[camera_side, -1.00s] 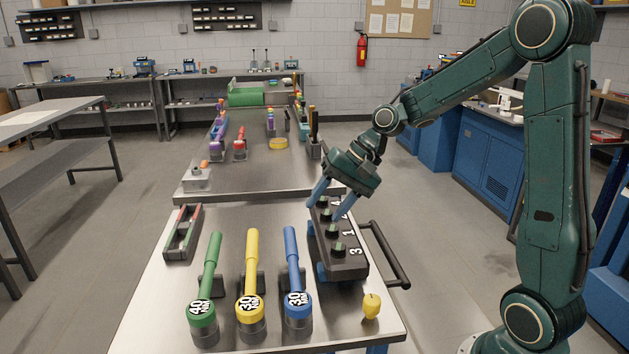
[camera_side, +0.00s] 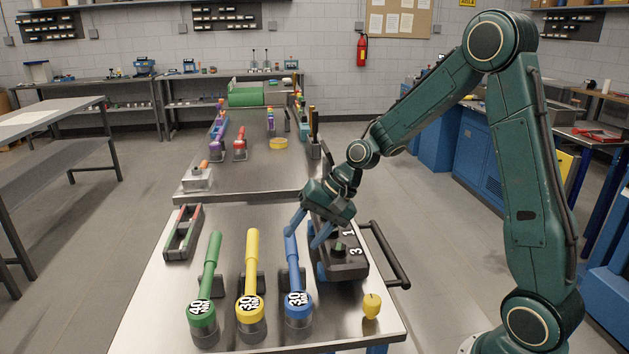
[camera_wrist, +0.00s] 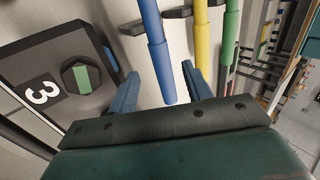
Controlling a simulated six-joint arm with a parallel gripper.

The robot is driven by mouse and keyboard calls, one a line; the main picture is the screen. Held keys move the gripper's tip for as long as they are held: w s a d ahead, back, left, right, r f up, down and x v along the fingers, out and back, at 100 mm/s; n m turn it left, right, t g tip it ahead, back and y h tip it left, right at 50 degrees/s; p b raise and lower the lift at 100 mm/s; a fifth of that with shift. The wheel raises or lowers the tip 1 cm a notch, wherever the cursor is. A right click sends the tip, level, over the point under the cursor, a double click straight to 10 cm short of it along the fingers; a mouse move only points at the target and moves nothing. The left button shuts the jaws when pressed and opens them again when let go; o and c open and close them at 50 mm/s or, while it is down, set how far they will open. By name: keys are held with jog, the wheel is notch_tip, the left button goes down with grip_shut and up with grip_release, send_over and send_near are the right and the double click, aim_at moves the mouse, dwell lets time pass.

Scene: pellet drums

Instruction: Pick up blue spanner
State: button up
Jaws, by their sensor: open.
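The blue spanner (camera_side: 295,280) lies on the metal table, the rightmost of three coloured spanners. Its round head marked 30 points to the front and its handle to the back. My gripper (camera_side: 305,241) is open above the far end of that handle, and its fingers hide part of it. In the wrist view, the blue handle (camera_wrist: 158,60) runs down between the two open blue fingers of my gripper (camera_wrist: 160,90), closer to the right finger. I cannot tell the height between fingers and handle.
A yellow spanner (camera_side: 251,280) and a green spanner (camera_side: 207,280) lie to the left. A dark block with numbered knobs (camera_side: 345,262) stands close on the right, with a small yellow object (camera_side: 371,306) in front. A tray (camera_side: 183,235) sits at the left.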

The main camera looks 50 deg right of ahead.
aim_at(295, 246)
jog(key=shift+x, duration=2.05)
jog(key=shift+w, duration=0.1)
jog(key=shift+r, duration=0.1)
grip_shut()
